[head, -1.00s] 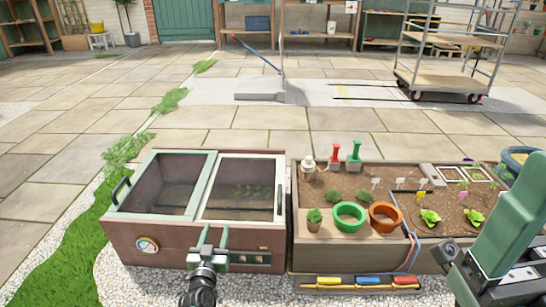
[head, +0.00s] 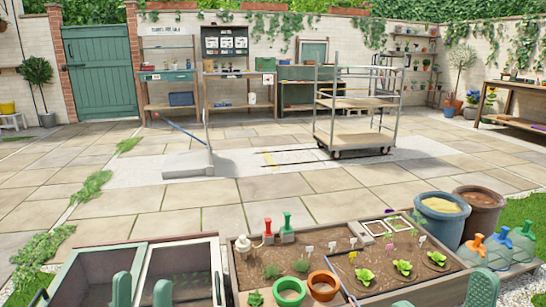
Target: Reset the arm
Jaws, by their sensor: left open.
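My left gripper (head: 142,290) shows at the bottom edge in the head view, its two green fingers upright and apart with nothing between them. It is in front of the cold frame (head: 214,262), whose lower part is cut off.
Two large tubs, one blue-grey (head: 440,222) and one brown (head: 478,214), stand right. A trolley (head: 357,140) stands behind on open paving.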

